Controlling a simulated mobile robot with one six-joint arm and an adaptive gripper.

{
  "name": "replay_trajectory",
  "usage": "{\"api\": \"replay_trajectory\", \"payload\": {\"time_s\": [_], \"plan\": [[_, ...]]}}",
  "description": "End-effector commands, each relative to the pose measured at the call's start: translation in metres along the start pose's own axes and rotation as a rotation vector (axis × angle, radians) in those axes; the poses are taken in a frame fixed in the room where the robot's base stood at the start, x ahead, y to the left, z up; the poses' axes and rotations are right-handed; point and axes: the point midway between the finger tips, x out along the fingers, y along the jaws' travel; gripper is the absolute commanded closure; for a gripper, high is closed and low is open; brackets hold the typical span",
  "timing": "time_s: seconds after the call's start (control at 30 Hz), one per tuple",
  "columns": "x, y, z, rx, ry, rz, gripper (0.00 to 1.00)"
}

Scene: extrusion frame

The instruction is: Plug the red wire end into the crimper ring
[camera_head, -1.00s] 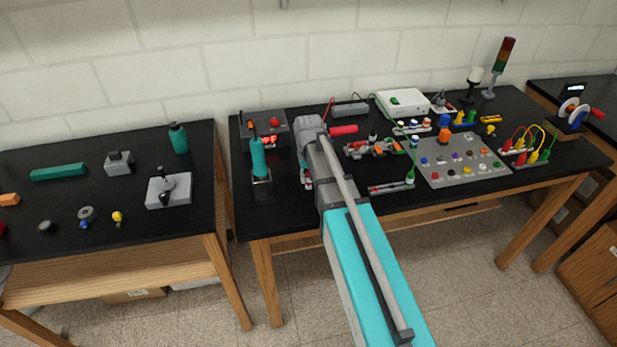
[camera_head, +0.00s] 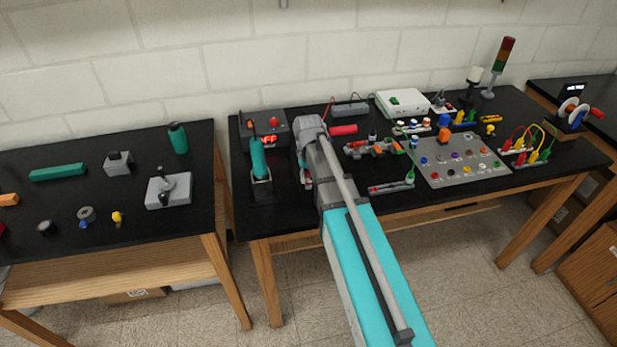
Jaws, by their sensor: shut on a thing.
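My gripper (camera_head: 306,181) is small in view beside the end of my arm, over the front left of the middle bench. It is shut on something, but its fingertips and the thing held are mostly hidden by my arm. I cannot pick out the red wire end or the crimper ring for sure. A thin red wire (camera_head: 331,104) shows behind my arm, near the grey block. A red cylinder (camera_head: 343,130) sticks out right of my wrist. I cannot tell what it belongs to.
A grey panel (camera_head: 460,160) with coloured knobs and several wired parts fill the right. The front edge strip of the middle bench is mostly clear.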

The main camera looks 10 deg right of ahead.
Motion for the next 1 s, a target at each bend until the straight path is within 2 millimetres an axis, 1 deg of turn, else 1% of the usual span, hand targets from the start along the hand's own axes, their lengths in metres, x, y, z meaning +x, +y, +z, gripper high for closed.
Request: {"api": "replay_trajectory", "payload": {"time_s": [0.67, 0.7, 0.87, 0.9, 1.0], "plan": [[0.0100, -0.0003, 0.0000, 0.000, 0.000, 0.000, 1.00], [0.0091, -0.0003, 0.0000, 0.000, 0.000, 0.000, 0.62], [0.0089, -0.0003, 0.0000, 0.000, 0.000, 0.000, 0.32], [0.0089, -0.0003, 0.0000, 0.000, 0.000, 0.000, 0.29], [0.0089, -0.0003, 0.0000, 0.000, 0.000, 0.000, 0.29]]}}
